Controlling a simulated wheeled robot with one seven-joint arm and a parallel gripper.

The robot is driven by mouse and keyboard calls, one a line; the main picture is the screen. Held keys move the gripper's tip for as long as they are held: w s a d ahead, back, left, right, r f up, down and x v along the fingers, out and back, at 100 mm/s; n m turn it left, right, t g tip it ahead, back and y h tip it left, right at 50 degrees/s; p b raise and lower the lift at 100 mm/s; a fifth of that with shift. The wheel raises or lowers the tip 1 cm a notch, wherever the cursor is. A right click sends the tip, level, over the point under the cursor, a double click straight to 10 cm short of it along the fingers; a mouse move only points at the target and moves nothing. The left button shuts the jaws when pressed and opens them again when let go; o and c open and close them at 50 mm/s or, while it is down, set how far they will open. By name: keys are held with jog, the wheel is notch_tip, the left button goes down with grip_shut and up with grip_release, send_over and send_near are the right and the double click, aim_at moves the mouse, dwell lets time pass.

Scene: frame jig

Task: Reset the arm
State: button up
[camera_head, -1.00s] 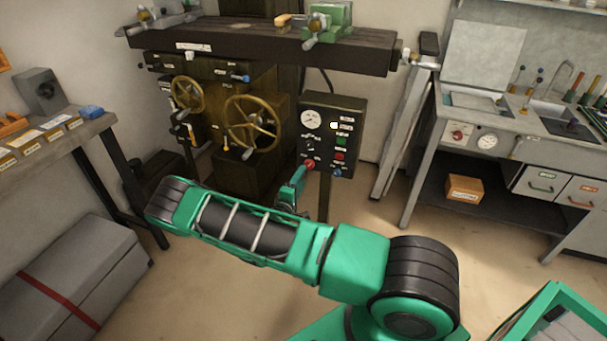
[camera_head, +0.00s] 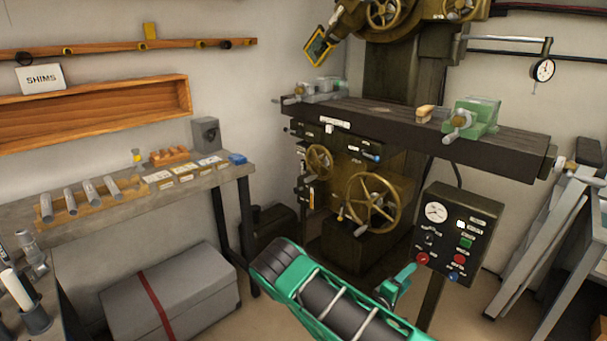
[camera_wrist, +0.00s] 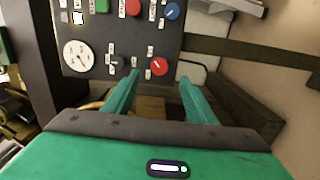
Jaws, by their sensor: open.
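My gripper (camera_wrist: 160,88) shows in the wrist view with its two green fingers apart and nothing between them. Beyond the fingers is the black control panel (camera_wrist: 110,42), with a round white gauge, a red knob and several buttons. In the head view my green arm reaches up from the bottom, and my gripper (camera_head: 400,284) is in front of the control panel (camera_head: 458,222), near its lower left. I cannot tell whether the fingers touch the panel.
A brown milling machine with a dark table (camera_head: 420,132) and handwheels stands behind the panel. A workbench (camera_head: 130,207) with cylinders and blocks is at left. A grey chest (camera_head: 200,285) with a red strap lies on the floor. A grey stand (camera_head: 555,240) is at right.

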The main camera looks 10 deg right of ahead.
jog(key=s+d+r+m+g+y, duration=0.2)
jog(key=s+d+r+m+g, duration=0.35)
jog(key=s+r, duration=0.2)
jog(key=s+d+r+m+g+y, duration=0.3)
jog(key=s+d+r+m+g, duration=0.1)
jog(key=s+r+m+g, duration=0.4)
jog(key=s+a+r+t+y, duration=0.1)
jog(key=s+a+r+y, duration=0.2)
jog(key=s, duration=0.5)
jog(key=s+a+r+t+y, duration=0.1)
jog(key=s+a+r+y, duration=0.2)
jog(key=s+a+r, duration=0.2)
jog(key=s+a+r+t+y, duration=0.1)
jog(key=s+a+r+y, duration=0.2)
jog(key=s+r, duration=0.4)
jog(key=s+a, duration=0.1)
jog(key=s, duration=0.3)
jog(key=shift+s+y, duration=0.15)
jog(key=shift+y, duration=0.15)
jog(key=shift+w+f, duration=0.25)
jog(key=shift+w, duration=0.35)
